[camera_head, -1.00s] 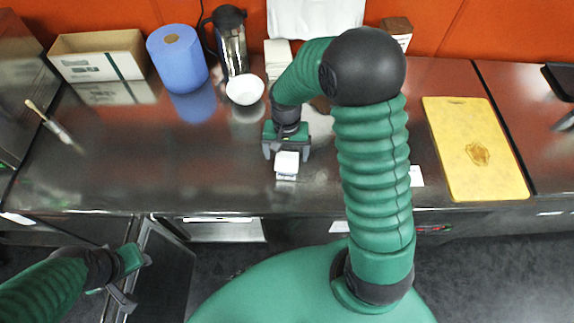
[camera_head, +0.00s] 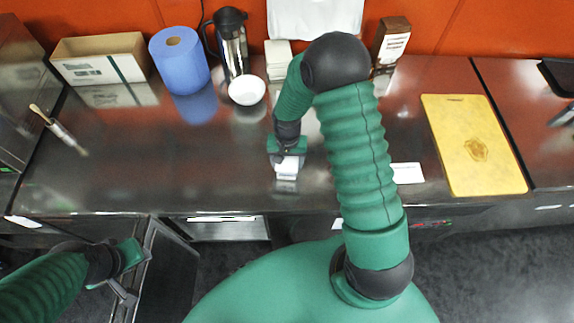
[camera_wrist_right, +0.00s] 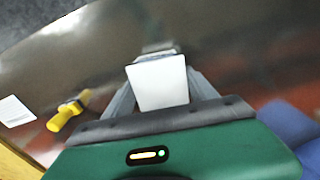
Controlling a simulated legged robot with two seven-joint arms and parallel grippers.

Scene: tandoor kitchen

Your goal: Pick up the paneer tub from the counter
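The paneer tub appears to be the small white tub (camera_head: 288,167) on the steel counter, near the front edge in the head view; no label is readable. It also shows in the right wrist view (camera_wrist_right: 160,80), between the fingers. My right gripper (camera_head: 287,157) is low over the counter at the tub. Its fingers lie on either side of the tub and look open; I cannot tell whether either finger touches it. The tub's lower part is partly hidden. My left gripper (camera_head: 128,276) hangs empty and open in front of the counter at lower left.
On the counter (camera_head: 200,165) stand a white bowl (camera_head: 246,90), blue paper roll (camera_head: 179,62), flask (camera_head: 231,45), carton (camera_head: 100,60), brown box (camera_head: 390,43) and yellow board (camera_head: 474,146). A yellow-handled tool (camera_wrist_right: 68,112) and white card (camera_wrist_right: 15,111) lie near the tub. The counter's left middle is clear.

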